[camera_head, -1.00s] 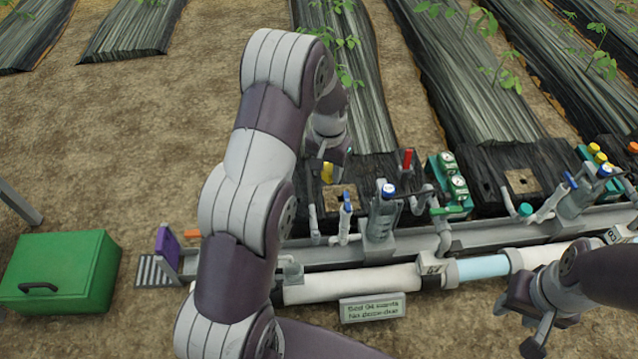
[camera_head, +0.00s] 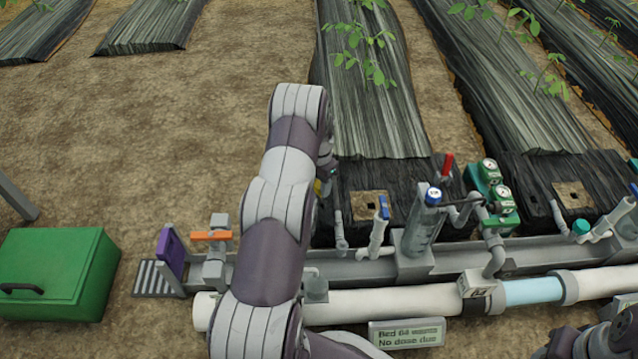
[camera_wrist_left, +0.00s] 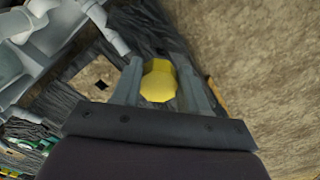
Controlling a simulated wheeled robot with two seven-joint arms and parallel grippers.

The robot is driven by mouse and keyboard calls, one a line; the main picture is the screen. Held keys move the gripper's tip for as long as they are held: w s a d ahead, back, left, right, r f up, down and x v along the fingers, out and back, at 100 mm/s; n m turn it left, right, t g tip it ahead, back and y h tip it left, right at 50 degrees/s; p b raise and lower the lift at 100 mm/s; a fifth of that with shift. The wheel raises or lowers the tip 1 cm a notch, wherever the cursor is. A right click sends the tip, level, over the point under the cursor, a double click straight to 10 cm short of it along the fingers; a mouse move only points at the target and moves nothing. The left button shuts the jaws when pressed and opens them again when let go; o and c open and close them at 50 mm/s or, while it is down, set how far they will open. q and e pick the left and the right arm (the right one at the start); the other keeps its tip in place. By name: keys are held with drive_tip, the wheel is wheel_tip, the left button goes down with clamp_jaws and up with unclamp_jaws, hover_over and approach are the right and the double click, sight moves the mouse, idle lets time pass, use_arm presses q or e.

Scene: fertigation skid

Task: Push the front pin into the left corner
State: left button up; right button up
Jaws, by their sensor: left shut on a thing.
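A yellow pin with a faceted head (camera_wrist_left: 158,82) sits between the fingers of my left gripper (camera_wrist_left: 156,88) in the left wrist view. The gripper is shut on it. In the head view my left arm hides most of that gripper, and only a bit of yellow (camera_head: 320,187) shows past the arm's right edge. Black sheeting (camera_head: 348,180) lies just right of there, with a square tan opening (camera_head: 371,204). The opening also shows in the left wrist view (camera_wrist_left: 98,82), left of the pin. The sheet's left corner is hidden behind my arm. My right gripper is barely visible at the bottom right.
A pipe skid with a white pipe (camera_head: 385,303), a blue-capped cylinder (camera_head: 420,230) and green gauges (camera_head: 492,185) runs across the front. An orange-handled valve (camera_head: 211,236) and purple plate (camera_head: 171,251) stand left of my arm. A green box (camera_head: 60,275) sits far left. Bare soil lies behind.

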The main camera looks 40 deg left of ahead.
use_arm(q)
wheel_tip(320, 180, down, 7)
drive_tip(key=b, duration=0.5)
drive_tip(key=shift+f, duration=0.2)
drive_tip(key=shift+s+p, duration=0.15)
drive_tip(key=shift+p, duration=0.3)
drive_tip(key=shift+f, duration=0.2)
drive_tip(key=shift+f+b, duration=0.3)
drive_tip(key=shift+f, duration=0.05)
drive_tip(key=o, duration=1.1)
